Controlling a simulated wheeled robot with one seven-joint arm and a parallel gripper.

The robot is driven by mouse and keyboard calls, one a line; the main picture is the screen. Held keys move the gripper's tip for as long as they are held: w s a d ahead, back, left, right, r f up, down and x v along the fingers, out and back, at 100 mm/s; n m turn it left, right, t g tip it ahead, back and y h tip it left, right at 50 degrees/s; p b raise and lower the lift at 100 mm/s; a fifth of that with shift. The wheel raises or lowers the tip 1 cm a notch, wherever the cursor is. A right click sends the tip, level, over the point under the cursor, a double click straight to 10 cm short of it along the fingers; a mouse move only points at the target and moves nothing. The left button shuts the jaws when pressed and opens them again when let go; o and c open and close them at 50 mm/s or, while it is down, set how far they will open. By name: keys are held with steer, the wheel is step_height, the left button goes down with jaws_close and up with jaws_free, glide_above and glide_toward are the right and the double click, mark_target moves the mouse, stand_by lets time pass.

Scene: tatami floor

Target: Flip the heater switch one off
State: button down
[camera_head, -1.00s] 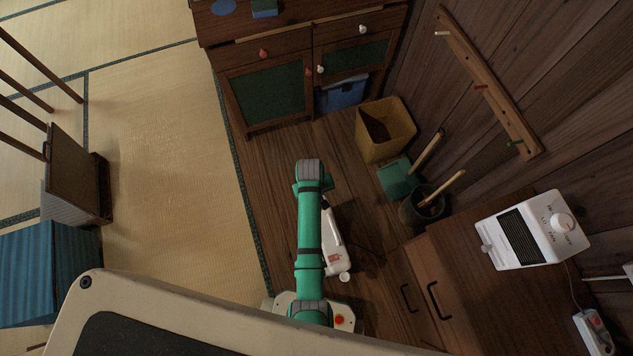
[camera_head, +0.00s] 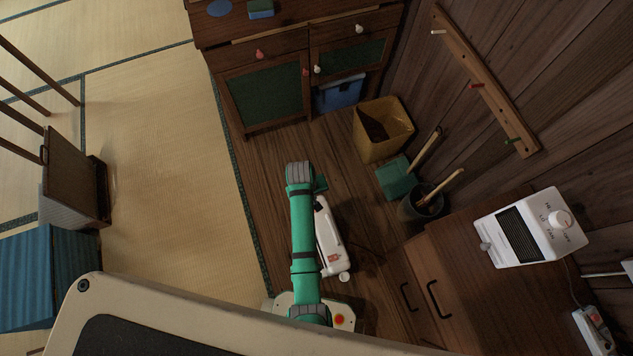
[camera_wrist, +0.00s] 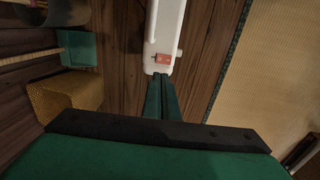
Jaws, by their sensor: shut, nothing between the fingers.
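The heater (camera_head: 530,228) is a white box with a dark grille, standing on the brown wooden cabinet at the right in the head view. Its round white dial (camera_head: 562,218) has HI, LO, FAN and OFF printed around it. A white power strip (camera_head: 592,330) with a cord lies at the lower right edge; its switches are too small to read. My gripper (camera_wrist: 163,95) shows in the wrist view with its green fingers together and empty, well away from the heater. In the head view my arm hides most of it.
The wooden cabinet (camera_head: 470,285) has dark handles. A yellow bin (camera_head: 383,145), a green dustpan (camera_head: 396,178) and a dark bucket (camera_head: 410,212) stand between my arm and the wall. A peg rail (camera_head: 485,80) is on the wall.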

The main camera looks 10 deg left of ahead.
steer(key=f, duration=0.4)
steer(key=d+f, duration=0.1)
steer(key=f, duration=0.9)
steer(key=shift+w+d, duration=0.25)
steer(key=shift+w, duration=0.1)
